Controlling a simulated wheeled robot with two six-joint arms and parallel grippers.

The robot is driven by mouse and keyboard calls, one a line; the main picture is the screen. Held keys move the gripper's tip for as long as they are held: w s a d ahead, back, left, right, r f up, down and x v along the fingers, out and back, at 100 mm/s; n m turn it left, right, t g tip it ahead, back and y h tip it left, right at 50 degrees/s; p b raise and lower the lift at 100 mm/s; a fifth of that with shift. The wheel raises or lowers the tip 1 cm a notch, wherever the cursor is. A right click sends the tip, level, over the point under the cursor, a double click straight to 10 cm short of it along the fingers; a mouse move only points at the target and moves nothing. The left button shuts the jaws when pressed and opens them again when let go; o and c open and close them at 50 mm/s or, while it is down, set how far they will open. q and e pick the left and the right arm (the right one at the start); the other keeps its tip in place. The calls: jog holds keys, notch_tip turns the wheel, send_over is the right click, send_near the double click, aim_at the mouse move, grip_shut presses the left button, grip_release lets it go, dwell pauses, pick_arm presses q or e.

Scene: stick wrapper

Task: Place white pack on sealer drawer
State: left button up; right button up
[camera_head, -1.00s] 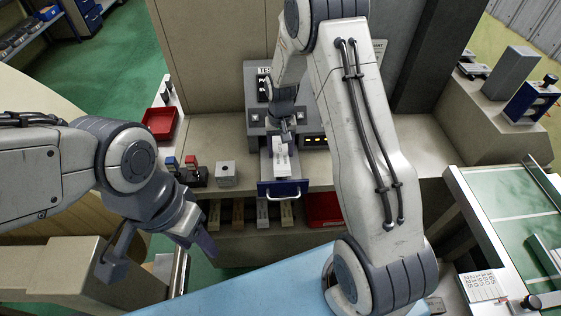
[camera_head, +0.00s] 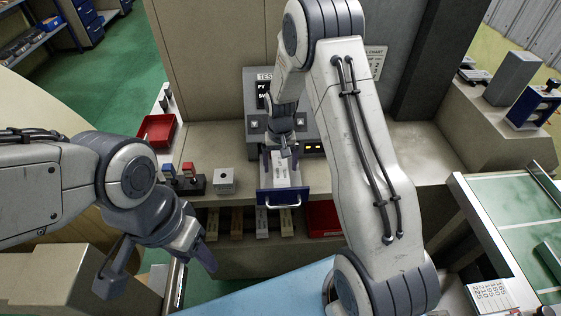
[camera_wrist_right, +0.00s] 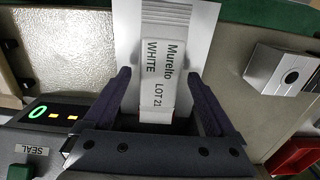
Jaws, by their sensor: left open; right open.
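The white pack (camera_head: 281,174), labelled "Murelto WHITE LOT 21", lies on the pulled-out sealer drawer (camera_head: 278,197) with the blue front and handle. It also shows in the right wrist view (camera_wrist_right: 158,75), on a pale, ribbed surface. My right gripper (camera_head: 285,157) is open over the drawer, its fingers on either side of the pack. In the right wrist view a gap shows between the pack and each finger. My left gripper (camera_head: 156,272) is open and empty at lower left, away from the drawer.
The sealer (camera_head: 256,128) stands behind the drawer. A grey block (camera_head: 224,180) and a button box (camera_head: 190,184) are left of it. A red tray (camera_head: 157,130) lies further left. Several labelled packs (camera_head: 262,223) and another red bin (camera_head: 323,215) sit on the shelf below.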

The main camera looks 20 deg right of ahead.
aim_at(280, 167)
notch_tip(280, 167, up, 11)
jog(key=b, duration=0.2)
jog(key=s+a+r+n, duration=0.3)
jog(key=s+a+r, duration=0.2)
jog(key=s+a, duration=0.3)
jog(key=s+a+n, duration=0.3)
jog(key=s+a, duration=0.1)
jog(key=s, duration=0.6)
jog(key=s+a+r+n+y, duration=0.1)
jog(key=s+a+n, duration=0.2)
jog(key=s, duration=0.8)
jog(key=shift+s+a+n, duration=0.15)
jog(key=shift+a+n, duration=0.2)
jog(key=shift+n, duration=0.45)
jog(key=shift+r, duration=0.1)
jog(key=shift+c, duration=0.3)
